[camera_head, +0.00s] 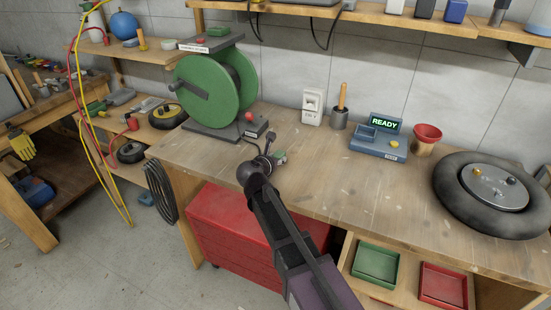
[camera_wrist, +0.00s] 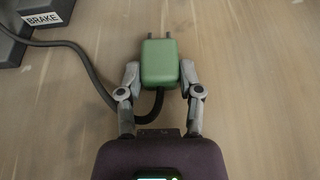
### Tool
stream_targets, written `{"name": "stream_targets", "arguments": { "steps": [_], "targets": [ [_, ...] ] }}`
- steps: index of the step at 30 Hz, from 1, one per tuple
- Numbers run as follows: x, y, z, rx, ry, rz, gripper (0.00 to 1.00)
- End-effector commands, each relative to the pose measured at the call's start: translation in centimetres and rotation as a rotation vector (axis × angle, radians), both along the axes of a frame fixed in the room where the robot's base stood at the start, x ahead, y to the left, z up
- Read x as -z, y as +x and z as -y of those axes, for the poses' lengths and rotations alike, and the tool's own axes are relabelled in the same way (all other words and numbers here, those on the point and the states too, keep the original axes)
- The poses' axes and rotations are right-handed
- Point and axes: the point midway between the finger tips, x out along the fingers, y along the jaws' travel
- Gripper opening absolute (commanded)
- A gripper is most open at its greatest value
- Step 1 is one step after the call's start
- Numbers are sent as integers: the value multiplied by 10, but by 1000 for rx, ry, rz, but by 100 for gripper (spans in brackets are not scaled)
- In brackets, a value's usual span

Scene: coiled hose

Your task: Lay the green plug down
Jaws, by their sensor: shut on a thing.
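The green plug (camera_wrist: 160,62) sits between the two fingers of my gripper (camera_wrist: 160,80) in the wrist view, its two prongs pointing away from me. My gripper is shut on it, one finger on each side. A dark cable leaves the plug's near end, curves under it and runs off to the left. In the head view the plug (camera_head: 279,157) shows at the left part of the wooden workbench (camera_head: 330,180), partly hidden by my gripper (camera_head: 272,153). I cannot tell whether the plug touches the bench top.
A green hose reel (camera_head: 215,85) stands at the bench's back left, with a box marked BRAKE (camera_wrist: 40,18) beside it.

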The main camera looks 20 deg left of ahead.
Motion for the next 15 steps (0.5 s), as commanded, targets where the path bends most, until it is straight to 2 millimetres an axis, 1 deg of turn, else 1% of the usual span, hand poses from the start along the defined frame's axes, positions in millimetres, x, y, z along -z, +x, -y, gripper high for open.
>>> {"name": "stream_targets", "arguments": {
  "steps": [9, 10, 11, 12, 13, 14, 15],
  "targets": [
    [5, 0, 0, 0, 0, 0, 0],
    [5, 0, 0, 0, 0, 0, 53],
    [4, 0, 0, 0, 0, 0, 62],
    [4, 0, 0, 0, 0, 0, 74],
    [4, 0, 0, 0, 0, 0, 82],
    [4, 0, 0, 0, 0, 0, 87],
    [4, 0, 0, 0, 0, 0, 87]
  ]
}}
